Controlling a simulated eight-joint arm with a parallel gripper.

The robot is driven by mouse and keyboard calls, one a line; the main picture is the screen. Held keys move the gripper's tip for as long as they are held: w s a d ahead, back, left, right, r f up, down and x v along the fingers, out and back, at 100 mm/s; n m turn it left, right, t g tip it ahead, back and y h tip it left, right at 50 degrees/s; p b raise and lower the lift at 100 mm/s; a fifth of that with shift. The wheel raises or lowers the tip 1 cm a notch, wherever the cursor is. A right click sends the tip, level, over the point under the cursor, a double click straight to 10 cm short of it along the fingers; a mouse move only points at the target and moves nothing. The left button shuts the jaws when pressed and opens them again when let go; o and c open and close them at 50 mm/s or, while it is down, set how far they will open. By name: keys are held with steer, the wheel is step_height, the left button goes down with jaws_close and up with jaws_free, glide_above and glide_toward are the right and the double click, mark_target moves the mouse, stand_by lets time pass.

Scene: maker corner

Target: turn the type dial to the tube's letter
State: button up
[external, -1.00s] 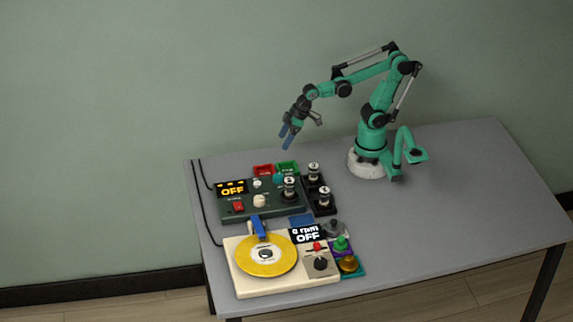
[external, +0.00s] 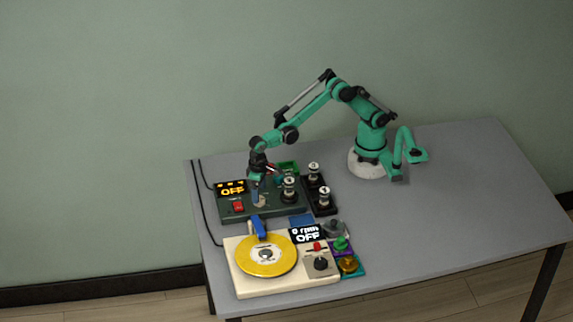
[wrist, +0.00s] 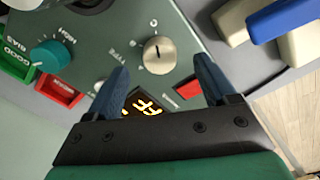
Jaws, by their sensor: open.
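The tube tester (external: 230,214) is a dark green box with a screen reading OFF. Its type dial (wrist: 158,54), a cream knob with a dark pointer line, stands beside the printed word TYPE. My gripper (wrist: 159,64) is open over the tester, its blue fingers on either side of the dial in the wrist view and nothing held. In the external view my gripper (external: 257,192) partly hides the dial; I cannot tell whether it touches. A tube (external: 289,187) stands upright on the tester; its letter is too small to read.
Two more tubes (external: 314,172) (external: 324,197) stand in a black rack right of the tester. A cream turntable (external: 240,285) with a yellow disc sits in front. The table's right side is clear.

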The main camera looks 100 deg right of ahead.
mark_target(260, 201)
steer(key=shift+f, duration=1.4)
steer(key=shift+c, duration=0.2)
jaws_close()
steer(key=shift+n, duration=0.4)
steer(key=n, duration=0.5)
steer(key=shift+n, duration=0.3)
steer(key=n, duration=0.5)
steer(key=shift+n, duration=0.3)
